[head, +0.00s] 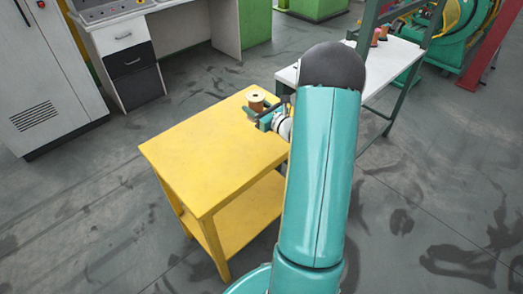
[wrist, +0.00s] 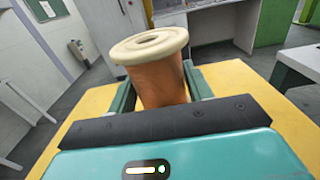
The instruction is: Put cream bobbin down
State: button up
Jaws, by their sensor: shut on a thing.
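The cream bobbin (wrist: 152,47) has a cream top flange and a copper-orange wound body. In the wrist view it stands roughly upright between the two fingers of my gripper (wrist: 160,84), which is shut on it. In the head view the bobbin (head: 257,100) is small, at the far right corner of the yellow table (head: 205,155), with my gripper (head: 264,112) at its side. The bobbin's lower end is hidden, so I cannot tell whether it touches the tabletop.
The yellow tabletop is otherwise bare, with a lower shelf (head: 245,225). A white table (head: 390,62) at the right holds reddish bobbins (head: 378,36). A desk with drawers (head: 127,55) and a grey cabinet (head: 45,75) stand at the back left. My arm blocks part of the view.

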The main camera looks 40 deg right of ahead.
jog(key=s+a+f, duration=0.1)
jog(key=s+f, duration=0.1)
jog(key=s+a+f, duration=0.1)
jog(key=s+f, duration=0.1)
jog(key=s, duration=0.1)
jog(key=s+a+f, duration=0.2)
jog(key=s+f, duration=0.1)
jog(key=shift+a, duration=0.1)
jog(key=shift+s+a+f, duration=0.1)
jog(key=shift+s+f, duration=0.05)
jog(key=shift+f, duration=0.9)
jog(key=shift+s+a+f, duration=0.1)
jog(key=shift+f, duration=0.9)
jog(key=shift+f, duration=0.1)
jog(key=o, duration=1.3)
jog(key=shift+o, duration=0.2)
